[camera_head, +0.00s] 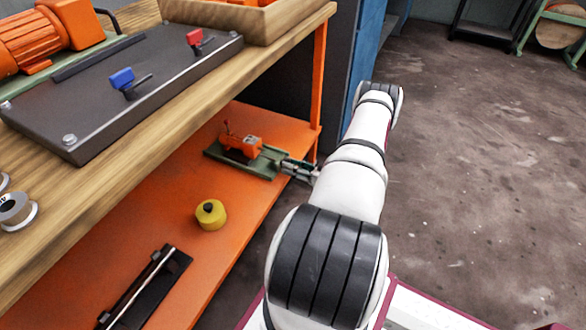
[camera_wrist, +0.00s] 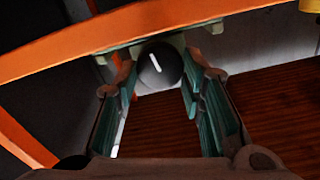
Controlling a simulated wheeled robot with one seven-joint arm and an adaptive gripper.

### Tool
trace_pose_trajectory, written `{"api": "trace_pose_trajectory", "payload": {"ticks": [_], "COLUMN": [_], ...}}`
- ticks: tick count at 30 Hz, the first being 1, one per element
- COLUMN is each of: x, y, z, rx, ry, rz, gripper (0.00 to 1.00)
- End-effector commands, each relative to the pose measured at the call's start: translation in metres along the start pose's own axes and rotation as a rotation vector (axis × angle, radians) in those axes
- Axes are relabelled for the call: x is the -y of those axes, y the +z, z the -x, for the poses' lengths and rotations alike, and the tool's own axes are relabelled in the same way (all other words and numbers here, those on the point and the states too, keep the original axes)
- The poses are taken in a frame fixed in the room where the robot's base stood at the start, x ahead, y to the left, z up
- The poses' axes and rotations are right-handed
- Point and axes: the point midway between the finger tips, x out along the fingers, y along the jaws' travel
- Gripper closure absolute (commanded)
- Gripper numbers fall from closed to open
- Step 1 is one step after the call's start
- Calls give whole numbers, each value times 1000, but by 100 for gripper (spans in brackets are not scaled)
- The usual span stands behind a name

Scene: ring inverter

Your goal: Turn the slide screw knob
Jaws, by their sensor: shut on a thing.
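The slide unit (camera_head: 266,165) is a green base with an orange carriage (camera_head: 242,146) on it, on the orange lower shelf near its right end. Its screw knob (camera_wrist: 157,64) is round and dark with a white mark, in the upper middle of the wrist view. My gripper (camera_head: 287,166) reaches the slide's right end from the right. In the wrist view its two green-padded fingers (camera_wrist: 160,78) are on either side of the knob, shut on it. The knob cannot be made out in the head view, where the fingers cover it.
The orange lower shelf (camera_head: 150,225) also holds a yellow round piece (camera_head: 211,214) and a black rail (camera_head: 145,290). The wooden worktop (camera_head: 120,180) overhangs the shelf. An orange upright (camera_head: 319,85) stands just behind my gripper. The floor (camera_head: 470,170) to the right is clear.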

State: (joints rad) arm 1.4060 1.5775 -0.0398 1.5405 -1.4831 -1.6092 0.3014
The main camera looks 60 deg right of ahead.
Motion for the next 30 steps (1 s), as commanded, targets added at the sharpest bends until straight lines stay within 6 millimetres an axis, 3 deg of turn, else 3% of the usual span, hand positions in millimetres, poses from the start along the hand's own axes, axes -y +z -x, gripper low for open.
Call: {"api": "trace_pose_trajectory", "payload": {"ticks": [9, 22, 23, 25, 30], "x": [0, 0, 0, 0, 0], "y": [1, 1, 1, 1, 0], "z": [0, 0, 0, 0, 0], "rx": [3, 3, 3, 3, 2], "ry": [1, 1, 1, 1, 0], "rz": [-99, -109, -109, -109, -108], "gripper": [92, 92, 59, 44, 44]}}
